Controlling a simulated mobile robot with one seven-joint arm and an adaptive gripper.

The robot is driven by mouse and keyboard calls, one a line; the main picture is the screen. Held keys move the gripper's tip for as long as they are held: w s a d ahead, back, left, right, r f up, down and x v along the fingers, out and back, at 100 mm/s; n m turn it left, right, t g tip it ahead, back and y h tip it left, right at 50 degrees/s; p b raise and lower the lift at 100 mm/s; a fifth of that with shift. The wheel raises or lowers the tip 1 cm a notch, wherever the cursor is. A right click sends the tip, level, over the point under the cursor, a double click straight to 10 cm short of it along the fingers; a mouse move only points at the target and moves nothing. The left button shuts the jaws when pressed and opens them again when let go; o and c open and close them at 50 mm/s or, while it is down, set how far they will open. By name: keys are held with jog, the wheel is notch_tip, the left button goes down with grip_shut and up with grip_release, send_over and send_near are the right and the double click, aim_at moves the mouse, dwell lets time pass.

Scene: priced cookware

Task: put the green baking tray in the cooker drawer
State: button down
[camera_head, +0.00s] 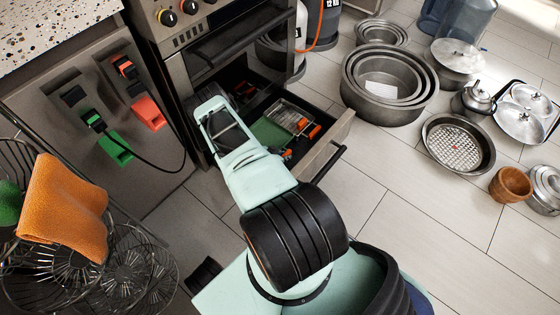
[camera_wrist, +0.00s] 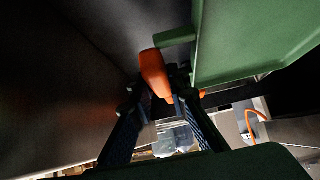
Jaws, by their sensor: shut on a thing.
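The green baking tray (camera_wrist: 255,40) fills the upper right of the wrist view, close to the camera. An orange grip (camera_wrist: 155,75) lies beside its edge, between my fingertips. My gripper (camera_wrist: 165,97) is shut there, on what looks like the tray's handle end. In the head view a green flat surface (camera_head: 270,133) shows in the cooker drawer area, partly behind my arm; I take it for the tray. The cooker drawer (camera_head: 335,133) is pulled open. My fingers are hidden in the head view by my arm.
The cooker (camera_head: 215,40) stands above the drawer. A wire rack or grater-like item (camera_head: 287,115) lies in the drawer with orange parts near it. Grey round pans (camera_head: 385,85) stand on the floor to the right. A wire stand with an orange cloth (camera_head: 62,200) is at left.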

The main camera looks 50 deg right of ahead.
jog(key=shift+w+f, duration=0.15)
jog(key=shift+f, duration=0.6)
notch_tip(320, 180, down, 3)
jog(key=shift+f+b, duration=0.1)
jog(key=shift+b, duration=0.8)
jog(key=c, duration=1.8)
grip_release()
jog(key=shift+c, duration=0.2)
